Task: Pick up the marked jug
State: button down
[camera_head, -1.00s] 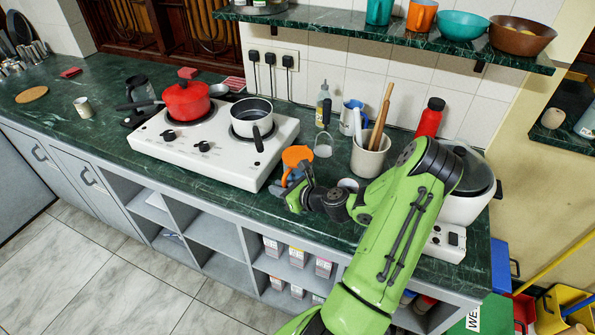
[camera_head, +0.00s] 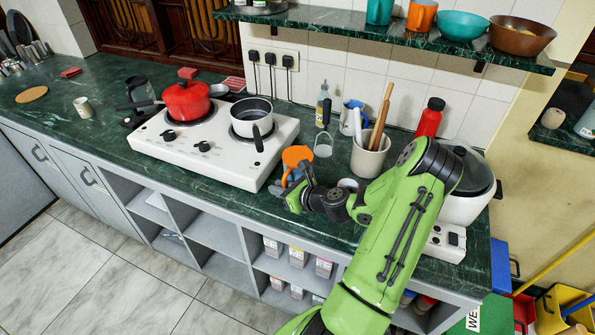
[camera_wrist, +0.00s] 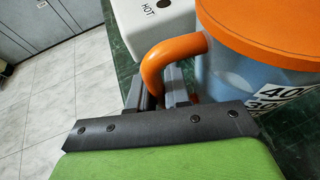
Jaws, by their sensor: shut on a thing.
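The marked jug has an orange lid and handle and a bluish see-through body with number marks. In the head view the jug (camera_head: 296,156) is on the green counter just right of the stove, partly hidden by my arm. In the wrist view the jug (camera_wrist: 235,85) fills the upper right, with its curved orange handle (camera_wrist: 163,62) toward me. My gripper (camera_wrist: 168,90) is shut on that handle; in the head view my gripper (camera_head: 287,190) is at the jug's front side. The jug looks upright. I cannot tell whether its base touches the counter.
A white stove (camera_head: 215,150) with a red pot (camera_head: 186,101) and a white saucepan (camera_head: 251,118) stands close left. A utensil crock (camera_head: 368,158), a blue-patterned pitcher (camera_head: 352,113) and a red bottle (camera_head: 430,118) stand behind and right. A green shelf (camera_head: 390,34) hangs above.

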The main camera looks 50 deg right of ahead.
notch_tip(320, 180, up, 10)
jog(key=p, duration=0.3)
jog(key=shift+p, duration=0.3)
dwell(0.4)
